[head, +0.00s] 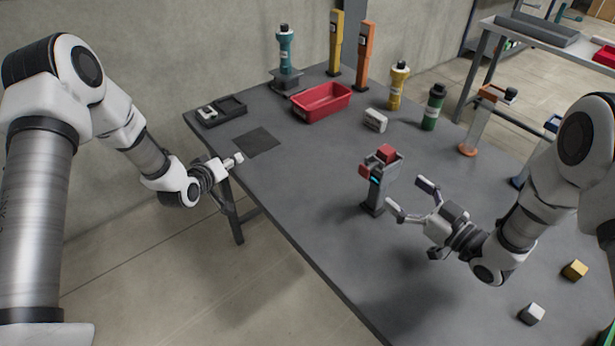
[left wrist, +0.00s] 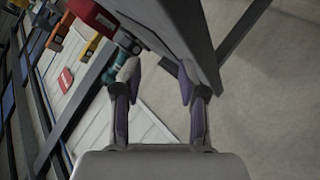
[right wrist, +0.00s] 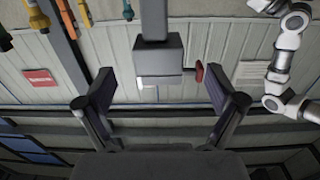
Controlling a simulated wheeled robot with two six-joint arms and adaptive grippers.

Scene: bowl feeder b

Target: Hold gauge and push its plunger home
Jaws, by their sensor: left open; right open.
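The gauge (head: 376,185) is a dark grey upright device with a small teal display, standing on the table near its front edge. A red block (head: 386,153) sits at its top, and a red knob (head: 364,171) sticks out at its left side. In the right wrist view the gauge (right wrist: 158,58) appears upside down between the fingers, with the red knob (right wrist: 199,72) at its side. My right gripper (head: 410,196) is open and empty, just right of the gauge and apart from it. My left gripper (head: 237,158) is open and empty, off the table's left edge, far from the gauge.
A red bin (head: 322,103), a white box (head: 375,120), a yellow bottle (head: 398,86) and a green bottle (head: 433,107) stand further back. A dark mat (head: 257,142) lies near the left edge. White (head: 531,314) and yellow (head: 574,270) cubes lie front right. The table between mat and gauge is clear.

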